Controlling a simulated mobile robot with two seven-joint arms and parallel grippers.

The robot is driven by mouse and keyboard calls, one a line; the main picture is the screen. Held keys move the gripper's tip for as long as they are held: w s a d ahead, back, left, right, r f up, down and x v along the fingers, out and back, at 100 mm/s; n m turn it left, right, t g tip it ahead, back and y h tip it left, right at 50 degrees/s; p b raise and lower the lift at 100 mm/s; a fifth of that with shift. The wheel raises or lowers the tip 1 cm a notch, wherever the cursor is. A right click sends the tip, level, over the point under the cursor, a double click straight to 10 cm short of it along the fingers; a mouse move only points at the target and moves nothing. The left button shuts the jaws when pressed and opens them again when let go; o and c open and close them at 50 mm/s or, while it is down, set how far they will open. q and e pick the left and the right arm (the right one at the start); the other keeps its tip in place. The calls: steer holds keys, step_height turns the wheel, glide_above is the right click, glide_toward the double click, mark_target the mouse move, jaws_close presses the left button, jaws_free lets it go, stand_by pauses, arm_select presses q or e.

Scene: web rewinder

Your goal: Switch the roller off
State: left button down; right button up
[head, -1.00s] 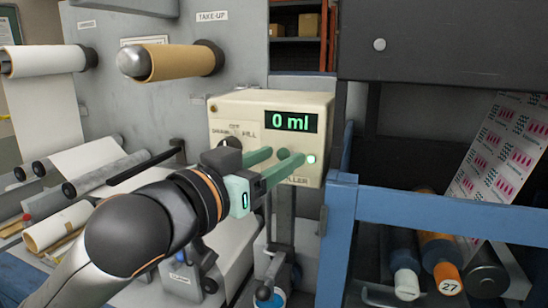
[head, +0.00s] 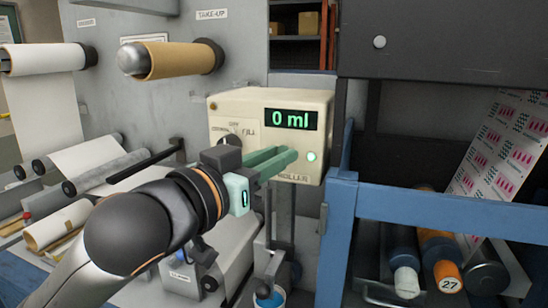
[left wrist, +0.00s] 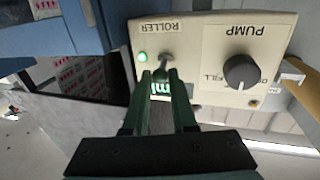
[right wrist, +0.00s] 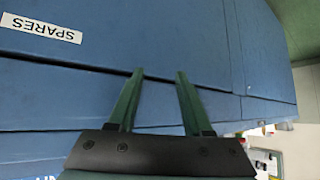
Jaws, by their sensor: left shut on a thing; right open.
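The cream control box (head: 225,104) shows "0 ml" on its green display, and its green roller lamp (head: 311,156) is lit. In the left wrist view the box appears upside down, with the roller toggle switch (left wrist: 167,52) beside the lit lamp (left wrist: 142,57). My left gripper (head: 290,155) is at the front of the box, its fingers (left wrist: 163,73) shut on the roller switch. In the head view the fingers hide the switch. My right gripper (right wrist: 158,76) is open and empty, in front of a blue surface marked SPARES.
The pump knob (left wrist: 240,72) sits beside the roller switch on the same panel. A blue frame (head: 340,230) stands just right of the box. The brown take-up roll (head: 180,61) is up to the left, and a cup (head: 270,299) is below.

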arm_select(q)
steer(key=shift+w+d+f+m+t+h+b, duration=0.15)
steer(key=shift+f+m+t+h+b, duration=0.95)
steer(key=shift+b, duration=1.9)
steer(key=shift+w+a+f+m+t+h+b, duration=0.1)
steer(key=shift+f+m+t+h+b, duration=0.5)
steer(key=shift+h+b, duration=1.65)
steer(key=shift+w+d+f+m+t+h+b, duration=0.15)
steer(key=shift+f+m+t+h+b, duration=0.7)
steer(key=shift+b, duration=2.9)
arm_select(e)
steer(key=w+a+f, duration=0.1)
steer(key=a+f, duration=0.2)
steer(key=f, duration=1.1)
steer(key=shift+w+f+n+y, duration=0.25)
steer(key=shift+w+n+y, duration=0.05)
steer(key=shift+n+y, duration=0.1)
arm_select(q)
steer(key=shift+a+r+t+y, duration=0.1)
steer(key=shift+r+t+y, duration=0.15)
steer(key=shift+y, duration=0.05)
arm_select(e)
steer(key=shift+a, duration=0.1)
arm_select(q)
steer(key=c, duration=0.7)
jaws_free()
steer(key=shift+f, duration=0.1)
